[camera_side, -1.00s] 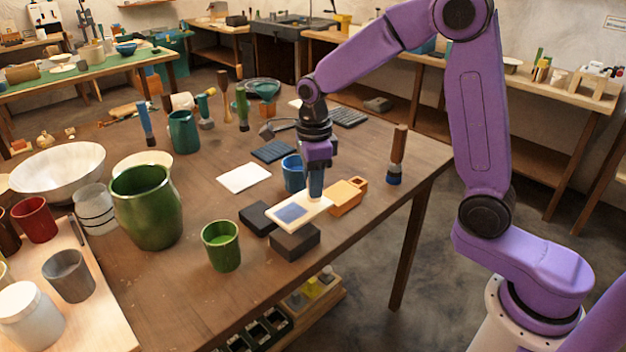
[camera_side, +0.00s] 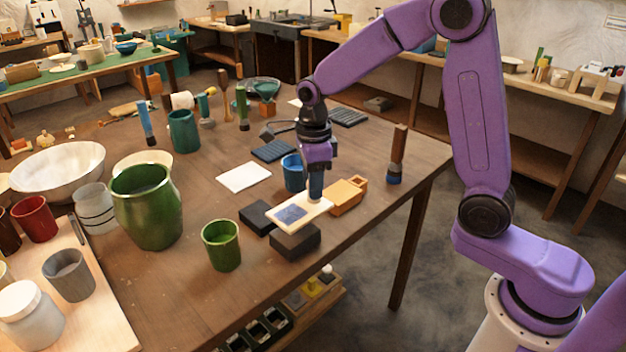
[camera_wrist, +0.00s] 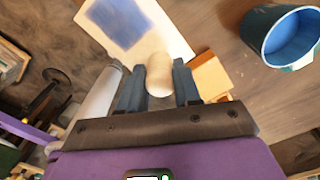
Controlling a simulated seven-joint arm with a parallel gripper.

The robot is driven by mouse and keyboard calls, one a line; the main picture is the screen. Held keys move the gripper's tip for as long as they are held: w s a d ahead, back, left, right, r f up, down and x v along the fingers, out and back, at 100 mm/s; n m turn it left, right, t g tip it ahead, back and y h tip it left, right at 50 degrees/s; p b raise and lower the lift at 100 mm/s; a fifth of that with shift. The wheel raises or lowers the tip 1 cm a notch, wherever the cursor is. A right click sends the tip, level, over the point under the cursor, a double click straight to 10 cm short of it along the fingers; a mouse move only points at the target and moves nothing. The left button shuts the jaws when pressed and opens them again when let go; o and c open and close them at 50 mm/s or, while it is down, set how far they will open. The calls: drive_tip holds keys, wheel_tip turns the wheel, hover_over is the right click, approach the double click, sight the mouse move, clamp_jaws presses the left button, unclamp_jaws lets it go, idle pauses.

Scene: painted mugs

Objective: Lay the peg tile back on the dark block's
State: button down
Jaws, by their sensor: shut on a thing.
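The peg tile (camera_side: 314,207) is a flat cream plate with a blue square. It spans the space over two dark blocks, a rear left one (camera_side: 257,218) and a front right one (camera_side: 295,243). I cannot tell whether it touches them. In the wrist view the tile (camera_wrist: 168,35) lies ahead of the fingers, and its rounded pale peg (camera_wrist: 158,72) stands between them. My gripper (camera_side: 315,190) is shut on this peg; the fingertips also show in the wrist view (camera_wrist: 158,80). The dark blocks are not recognisable in the wrist view.
A blue mug (camera_side: 293,172) stands close behind the gripper. An orange block (camera_side: 346,197) lies just right of the tile. A green cup (camera_side: 221,245) stands left of the front block. A white sheet (camera_side: 244,177) lies behind. The table's right edge is near.

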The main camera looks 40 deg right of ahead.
drive_tip(key=shift+f, duration=2.2)
idle(2.3)
idle(0.6)
drive_tip(key=c, duration=1.1)
unclamp_jaws()
drive_tip(key=shift+r, duration=1.75)
drive_tip(key=o, duration=0.6)
drive_tip(key=shift+c, duration=0.2)
drive_tip(key=c, duration=0.6)
drive_tip(key=shift+o, duration=0.2)
